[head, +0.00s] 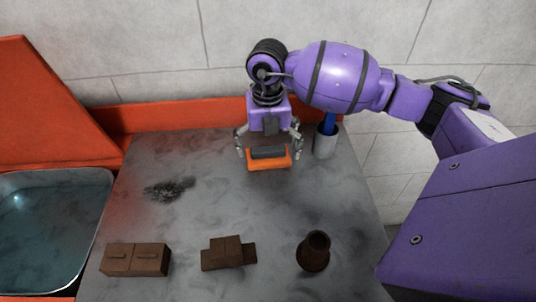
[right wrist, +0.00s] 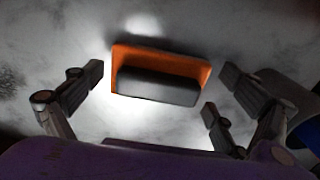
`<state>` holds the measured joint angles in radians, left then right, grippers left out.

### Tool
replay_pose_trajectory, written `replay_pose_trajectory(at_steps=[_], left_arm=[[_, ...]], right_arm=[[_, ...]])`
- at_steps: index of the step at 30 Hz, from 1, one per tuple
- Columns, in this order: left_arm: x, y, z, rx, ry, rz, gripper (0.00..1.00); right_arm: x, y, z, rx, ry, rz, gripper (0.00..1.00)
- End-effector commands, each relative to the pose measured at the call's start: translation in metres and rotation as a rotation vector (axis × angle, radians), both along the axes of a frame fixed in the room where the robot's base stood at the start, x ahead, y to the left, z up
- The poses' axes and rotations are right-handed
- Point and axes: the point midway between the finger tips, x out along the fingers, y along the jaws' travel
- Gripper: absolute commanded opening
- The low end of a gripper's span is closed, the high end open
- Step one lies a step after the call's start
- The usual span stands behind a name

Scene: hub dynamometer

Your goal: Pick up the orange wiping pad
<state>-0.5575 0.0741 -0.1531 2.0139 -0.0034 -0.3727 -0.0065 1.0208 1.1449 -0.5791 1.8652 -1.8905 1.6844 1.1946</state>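The orange wiping pad (head: 268,164) lies near the back of the grey table, with a dark grip block on top. In the right wrist view the pad (right wrist: 160,75) shows its orange rim around the dark block. My right gripper (head: 269,150) points down over the pad. Its fingers are spread open on either side of the pad, and in the right wrist view gaps show between the fingertips and the pad's ends. The left gripper is not in either view.
A grey cup (head: 325,141) with a blue item stands close right of the gripper. Brown blocks (head: 136,260), a stepped brown piece (head: 229,254) and a brown flared part (head: 314,251) stand at the front. A dark smudge (head: 170,189) marks the table. A water basin (head: 50,225) is left.

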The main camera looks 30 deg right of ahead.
Motion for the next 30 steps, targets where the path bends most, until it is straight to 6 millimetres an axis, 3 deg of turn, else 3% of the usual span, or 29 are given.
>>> replay_pose_trajectory(at_steps=[1,10,23,30], left_arm=[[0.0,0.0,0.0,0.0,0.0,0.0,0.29],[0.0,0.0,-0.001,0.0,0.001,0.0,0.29],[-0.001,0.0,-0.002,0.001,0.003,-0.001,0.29],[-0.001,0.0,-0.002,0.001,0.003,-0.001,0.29]], right_arm=[[0.0,0.0,0.0,0.0,0.0,0.0,0.83],[-0.001,0.0,-0.001,0.001,0.002,0.0,0.45],[-0.003,0.001,-0.006,0.001,0.012,0.0,0.44],[-0.003,0.0,0.012,0.0,0.011,0.001,0.44]])
